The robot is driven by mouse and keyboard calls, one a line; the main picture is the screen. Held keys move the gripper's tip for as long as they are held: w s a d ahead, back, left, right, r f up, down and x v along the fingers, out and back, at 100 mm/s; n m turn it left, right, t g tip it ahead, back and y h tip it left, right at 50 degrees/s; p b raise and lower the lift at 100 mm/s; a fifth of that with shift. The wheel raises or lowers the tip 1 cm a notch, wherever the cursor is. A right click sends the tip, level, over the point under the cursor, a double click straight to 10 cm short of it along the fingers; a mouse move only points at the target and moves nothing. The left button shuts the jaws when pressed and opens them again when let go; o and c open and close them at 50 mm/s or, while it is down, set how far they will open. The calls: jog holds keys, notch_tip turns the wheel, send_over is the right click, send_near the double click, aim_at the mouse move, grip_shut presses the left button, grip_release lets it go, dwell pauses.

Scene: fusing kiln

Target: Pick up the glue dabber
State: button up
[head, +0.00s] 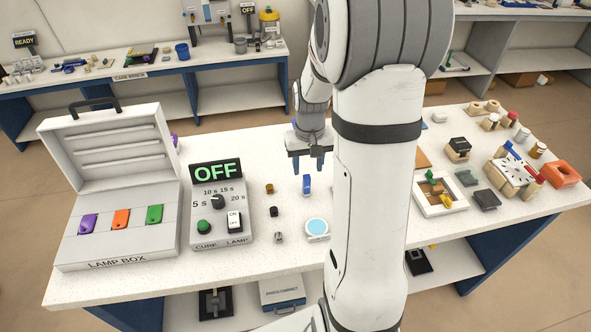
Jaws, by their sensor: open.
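My gripper (309,166) points down above the white table, its two dark blue fingers apart with nothing seen between them. A small upright blue piece (307,184) stands on the table just below the fingertips in the picture. It may be the glue dabber, but it is too small to tell. To its left are a small brown piece (269,188), a black piece (274,211) and a grey piece (279,237). A round dish with a light blue face (317,228) lies nearer the front. My arm hides part of the table to the right.
An open lamp box (65,246) with purple, orange and green tabs stands at the left. A grey cure lamp control (219,241) reading OFF is beside it. At the right are a white tray (459,208), a clock-like block (511,174) and an orange block (562,174).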

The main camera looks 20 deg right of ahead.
aim_at(306, 185)
jog(key=shift+w+d+f, duration=0.2)
jog(key=shift+d+f, duration=0.05)
jog(key=shift+f, duration=0.25)
jog(key=f, duration=0.2)
jog(key=f+p, duration=0.1)
jog(key=f, duration=0.1)
jog(key=f+p, duration=0.1)
jog(key=f, duration=0.1)
jog(key=shift+s+a, duration=0.2)
jog(key=shift+a, duration=0.2)
jog(key=shift+f, duration=0.6)
jog(key=shift+c, duration=0.4)
grip_shut()
